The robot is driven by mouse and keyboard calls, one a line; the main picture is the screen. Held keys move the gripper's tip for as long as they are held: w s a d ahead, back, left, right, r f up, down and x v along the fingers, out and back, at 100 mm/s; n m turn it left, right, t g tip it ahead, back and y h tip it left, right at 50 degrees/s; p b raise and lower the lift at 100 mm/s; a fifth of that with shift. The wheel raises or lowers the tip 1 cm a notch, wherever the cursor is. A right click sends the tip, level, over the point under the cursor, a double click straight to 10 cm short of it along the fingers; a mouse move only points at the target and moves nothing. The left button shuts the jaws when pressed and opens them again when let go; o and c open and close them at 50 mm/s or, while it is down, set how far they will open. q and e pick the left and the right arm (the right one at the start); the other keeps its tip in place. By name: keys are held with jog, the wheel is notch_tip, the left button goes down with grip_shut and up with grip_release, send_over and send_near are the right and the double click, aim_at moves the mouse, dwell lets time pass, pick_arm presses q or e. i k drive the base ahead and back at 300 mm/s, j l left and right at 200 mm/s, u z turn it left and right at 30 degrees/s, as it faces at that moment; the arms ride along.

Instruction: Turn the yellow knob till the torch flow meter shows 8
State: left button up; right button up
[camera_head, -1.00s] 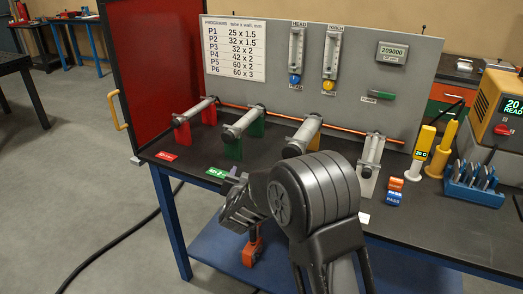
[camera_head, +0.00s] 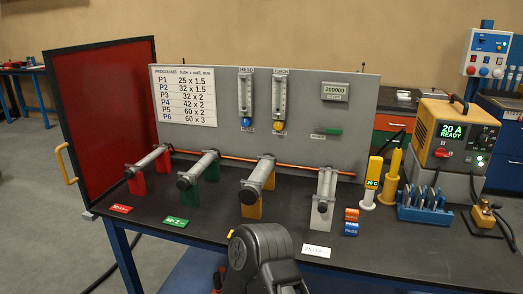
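The torch flow meter (camera_head: 280,97) is a clear upright tube on the grey panel, the right one of two. The yellow knob (camera_head: 279,125) sits at its lower end. The meter's scale and float are too small to read. Nothing touches the knob. One of my dark arm links (camera_head: 264,258) rises at the bottom centre, in front of the bench and well below the panel. Neither gripper can be made out.
The head flow meter (camera_head: 246,97) with its blue knob (camera_head: 246,127) is just left. A row of tube stands (camera_head: 257,187) on the black bench (camera_head: 275,230) lies between me and the panel (camera_head: 340,125). A welding power unit (camera_head: 455,135) stands at the right.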

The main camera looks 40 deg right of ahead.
aim_at(279, 125)
jog(key=k+l, duration=0.3)
jog(key=k, duration=0.2)
jog(key=k+l+z, duration=0.1)
jog(key=z, duration=1.75)
